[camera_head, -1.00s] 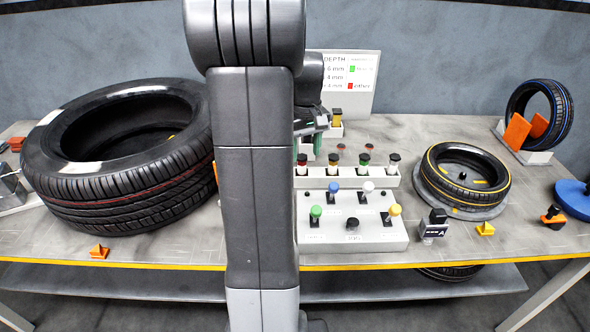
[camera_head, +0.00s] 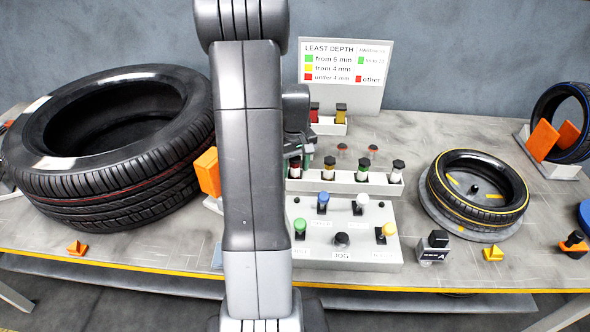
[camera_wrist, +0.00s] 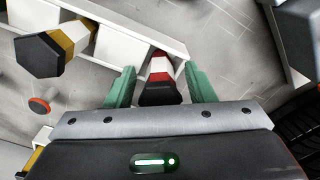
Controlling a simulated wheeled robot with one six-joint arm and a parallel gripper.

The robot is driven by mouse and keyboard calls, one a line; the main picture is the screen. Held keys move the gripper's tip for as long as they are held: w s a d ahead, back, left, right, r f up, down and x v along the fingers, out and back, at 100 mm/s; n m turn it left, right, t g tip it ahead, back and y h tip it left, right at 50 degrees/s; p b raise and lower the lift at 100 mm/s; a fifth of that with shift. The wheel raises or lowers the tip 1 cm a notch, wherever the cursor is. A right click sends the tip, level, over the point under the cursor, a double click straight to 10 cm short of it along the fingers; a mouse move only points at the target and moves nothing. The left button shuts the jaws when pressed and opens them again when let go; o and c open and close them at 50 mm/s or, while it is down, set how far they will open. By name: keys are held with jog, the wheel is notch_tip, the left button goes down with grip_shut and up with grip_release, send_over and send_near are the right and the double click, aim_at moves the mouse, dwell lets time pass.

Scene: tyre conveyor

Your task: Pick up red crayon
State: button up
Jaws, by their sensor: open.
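The red crayon (camera_wrist: 160,67), with red and white bands and a black end, stands in the end compartment of the white rack. In the wrist view it lies between the two green fingers of my gripper (camera_wrist: 161,86), which is open with a gap on each side. In the head view my gripper (camera_head: 300,158) is at the left end of the rack (camera_head: 345,184), partly hidden by my arm. A yellow-banded crayon (camera_wrist: 66,42) stands in the neighbouring compartment.
A button panel (camera_head: 300,255) stands in front of the rack. A large tyre (camera_head: 110,185) lies left, a smaller tyre (camera_head: 475,213) right. Behind are a sign (camera_head: 345,90) and a white holder (camera_head: 328,128) with a red and a yellow piece.

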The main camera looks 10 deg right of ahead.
jog(key=shift+c, duration=0.2)
jog(key=c, duration=0.9)
notch_tip(320, 180, up, 10)
jog(key=shift+r, duration=0.1)
